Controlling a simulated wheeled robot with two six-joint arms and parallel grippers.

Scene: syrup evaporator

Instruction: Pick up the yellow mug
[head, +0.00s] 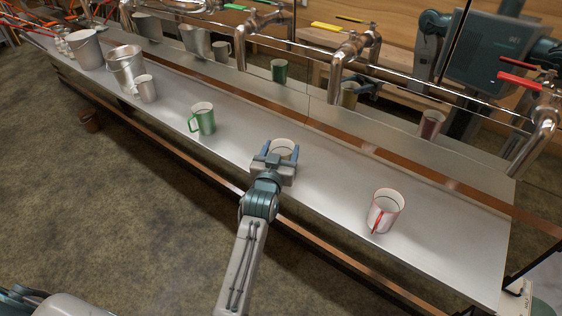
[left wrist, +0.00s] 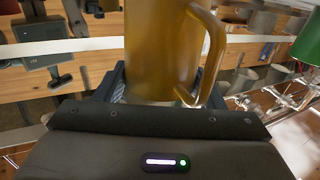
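The yellow mug (head: 282,149) stands upright at the middle of the long metal counter in the head view, partly hidden by my left gripper (head: 281,156). In the left wrist view the yellow mug (left wrist: 162,50) fills the upper middle, with its handle to the right. The fingers of my left gripper (left wrist: 165,92) are on either side of the mug, close to its wall. Whether they press on it I cannot tell. I also cannot tell whether its base touches the counter. My right gripper is not in view.
A green mug (head: 203,119) stands to the left, a red and white mug (head: 386,211) to the right. A light grey mug (head: 147,89) and metal buckets (head: 125,66) are farther left. A reflective panel and metal pipes (head: 342,65) run behind the counter (head: 330,190).

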